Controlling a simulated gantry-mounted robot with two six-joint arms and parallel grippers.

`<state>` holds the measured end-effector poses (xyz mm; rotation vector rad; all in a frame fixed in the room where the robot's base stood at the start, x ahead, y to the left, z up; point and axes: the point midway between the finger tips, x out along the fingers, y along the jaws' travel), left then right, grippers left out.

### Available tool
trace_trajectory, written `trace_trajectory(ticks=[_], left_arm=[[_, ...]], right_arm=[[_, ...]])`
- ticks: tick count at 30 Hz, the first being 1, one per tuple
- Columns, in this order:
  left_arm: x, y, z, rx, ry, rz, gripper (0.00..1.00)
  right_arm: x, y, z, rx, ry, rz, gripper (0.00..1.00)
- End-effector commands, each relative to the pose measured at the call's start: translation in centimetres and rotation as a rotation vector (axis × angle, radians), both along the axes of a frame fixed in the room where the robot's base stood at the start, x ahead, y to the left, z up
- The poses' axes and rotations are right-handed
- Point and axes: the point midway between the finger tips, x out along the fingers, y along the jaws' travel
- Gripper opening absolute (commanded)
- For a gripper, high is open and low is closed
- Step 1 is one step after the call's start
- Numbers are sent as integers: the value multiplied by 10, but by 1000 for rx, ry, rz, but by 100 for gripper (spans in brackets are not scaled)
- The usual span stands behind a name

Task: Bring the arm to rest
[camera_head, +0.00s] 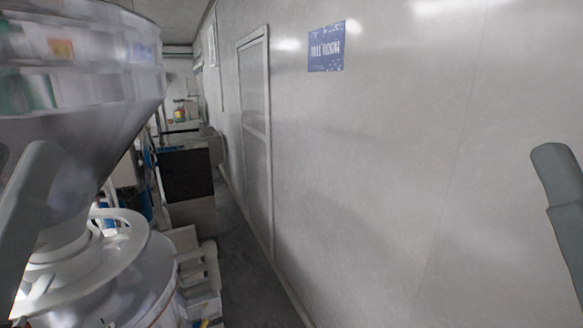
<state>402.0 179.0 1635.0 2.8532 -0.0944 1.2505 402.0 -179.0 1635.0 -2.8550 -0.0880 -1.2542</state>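A grey link of my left arm (28,205) stands at the left edge, in front of the grinder (110,130). A grey link of my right arm (562,200) shows at the right edge, in front of the bare wall. Neither gripper's fingers show in this view, so I cannot see whether they hold anything. The grinder has a large metal hopper that narrows down to a white round base (140,270).
A light grey wall (400,170) with a blue sign (326,47) and a door (256,130) fills the right side. A narrow dark floor strip (245,270) runs along it. A dark box-like machine (187,175) stands farther back.

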Motion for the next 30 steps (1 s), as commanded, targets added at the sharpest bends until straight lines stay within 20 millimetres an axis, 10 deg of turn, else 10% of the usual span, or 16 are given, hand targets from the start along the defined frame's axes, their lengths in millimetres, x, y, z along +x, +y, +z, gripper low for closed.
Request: trace_trajectory(ticks=[6, 12, 30], left_arm=[[0, 0, 117, 1, 0, 3, 45], [0, 1, 186, 1, 0, 4, 45], [0, 1, 194, 1, 0, 4, 45]], right_arm=[[0, 0, 116, 0, 1, 0, 50], [0, 0, 186, 0, 1, 0, 50], [0, 0, 194, 0, 2, 0, 50]])
